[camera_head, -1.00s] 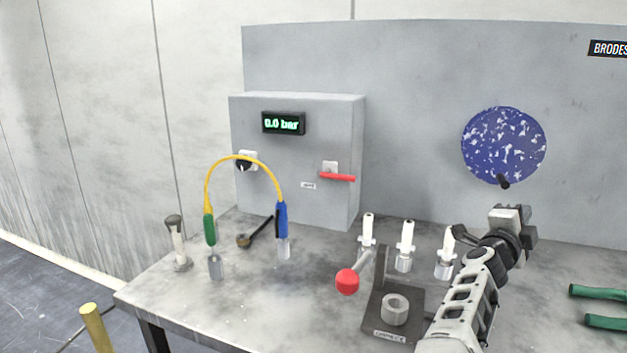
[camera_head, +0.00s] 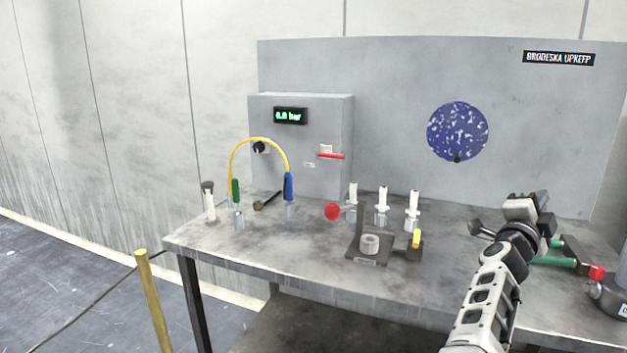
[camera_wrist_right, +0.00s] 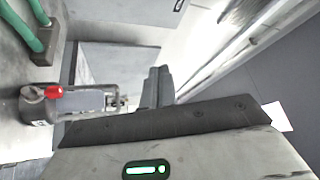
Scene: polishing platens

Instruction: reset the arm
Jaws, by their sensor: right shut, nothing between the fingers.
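My right arm rises from the lower right of the head view. Its gripper (camera_head: 528,207) is in the air over the right part of the bench, in front of the grey back panel. In the right wrist view the two dark fingers (camera_wrist_right: 156,87) lie together, with nothing between them. The gripper touches no object that I can see. My left gripper is in neither view.
Green handles (camera_head: 552,260) and a red-topped can (camera_head: 612,298) are at right. A yellow post (camera_head: 150,300) stands left.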

